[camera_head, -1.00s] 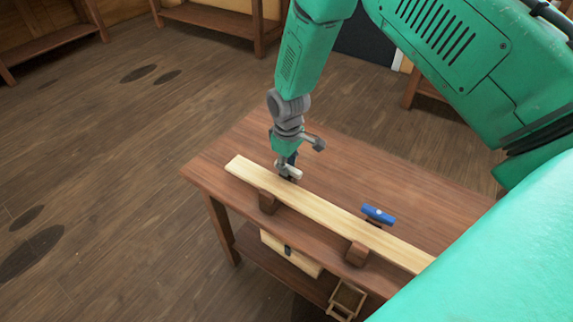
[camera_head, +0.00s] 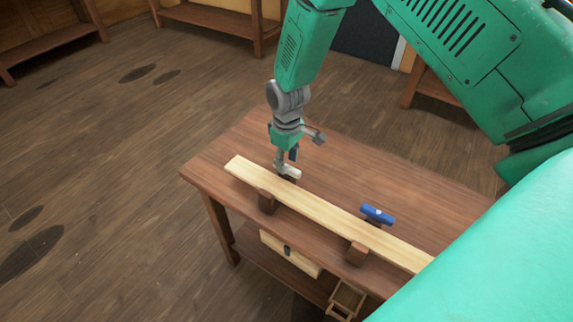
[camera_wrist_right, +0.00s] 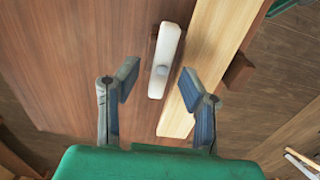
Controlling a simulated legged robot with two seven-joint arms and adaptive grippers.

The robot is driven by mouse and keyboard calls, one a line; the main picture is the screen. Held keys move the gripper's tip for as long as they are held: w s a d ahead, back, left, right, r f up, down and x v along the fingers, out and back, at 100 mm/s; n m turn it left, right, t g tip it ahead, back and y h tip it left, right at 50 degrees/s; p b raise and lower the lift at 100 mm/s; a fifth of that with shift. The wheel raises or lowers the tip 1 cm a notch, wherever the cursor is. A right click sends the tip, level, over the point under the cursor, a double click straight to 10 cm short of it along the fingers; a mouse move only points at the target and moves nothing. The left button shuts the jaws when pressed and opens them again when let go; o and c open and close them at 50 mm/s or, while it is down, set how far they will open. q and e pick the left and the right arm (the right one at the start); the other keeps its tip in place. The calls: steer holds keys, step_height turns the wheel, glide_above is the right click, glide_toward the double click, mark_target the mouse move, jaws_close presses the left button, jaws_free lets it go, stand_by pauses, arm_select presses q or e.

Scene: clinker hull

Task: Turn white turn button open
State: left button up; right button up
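The white turn button (camera_head: 290,172) sits on the workbench beside the far edge of the pale plank, near the plank's left end. In the right wrist view the white turn button (camera_wrist_right: 164,60) is a long bar with a round pivot, lying roughly parallel to the plank. My right gripper (camera_head: 282,166) is at the button in the head view. In the right wrist view my right gripper (camera_wrist_right: 156,82) is open, with one finger on each side of the button's near end; I cannot tell whether either touches. My left gripper is not in view.
The pale plank (camera_head: 330,215) rests on wooden blocks along the workbench (camera_head: 225,180). A blue turn button (camera_head: 378,214) stands farther right beside the plank. The bench behind the buttons is clear.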

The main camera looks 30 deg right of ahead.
mark_target(287, 166)
step_height(287, 166, up, 10)
stand_by(0.3)
stand_by(0.3)
